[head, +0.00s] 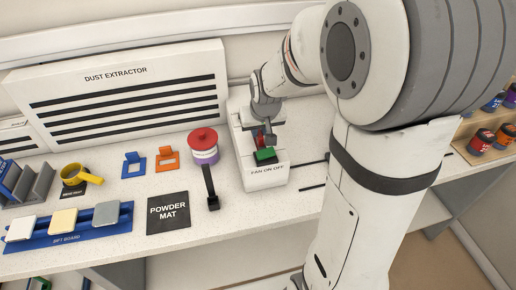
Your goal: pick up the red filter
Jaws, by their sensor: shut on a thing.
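My gripper (267,134) is low over the white box marked FAN ON OFF (265,181), pointing down. It is shut on a small red thing (259,139), mostly hidden by the fingers. I cannot tell whether this is the red filter or a part of the switch. A green block (265,155) sits on the box just in front of the fingers. A purple jar with a white label and a red top (203,137) stands on the counter left of the box, apart from my gripper.
A black-handled tool (210,187) lies before the jar. The powder mat (168,213), blue and orange stands (167,158), yellow cup (75,174) and blue board (70,235) are further left. The dust extractor (125,95) stands behind. Jars (483,140) are on the right shelf.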

